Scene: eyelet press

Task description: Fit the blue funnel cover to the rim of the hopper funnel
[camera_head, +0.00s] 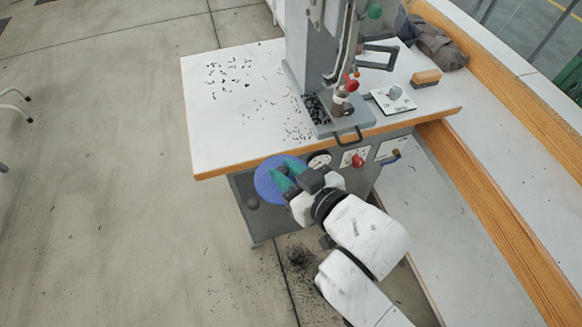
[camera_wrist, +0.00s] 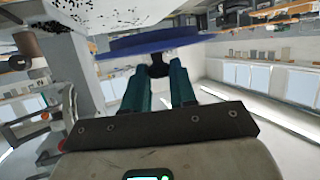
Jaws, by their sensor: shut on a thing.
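The blue funnel cover (camera_head: 266,182) is a flat round disc at the front of the press table. My gripper (camera_head: 284,169), with green fingers, is in front of it. In the wrist view the cover (camera_wrist: 150,41) shows nearly edge-on beyond the fingertips. My gripper (camera_wrist: 159,72) is shut on a dark knob (camera_wrist: 158,64) on the cover's near side. The cover is held clear of the floor, below the tabletop's front edge in the head view. I cannot make out the hopper funnel in either view; the press's top is cut off in the head view.
The grey press (camera_head: 312,55) stands on a white table (camera_head: 230,120) with wooden edging and scattered black eyelets. A white card (camera_head: 393,99) and a wooden-backed brush (camera_head: 426,78) lie right of it. Wood-edged benches (camera_head: 500,120) run along the right. Open floor (camera_head: 100,170) lies left.

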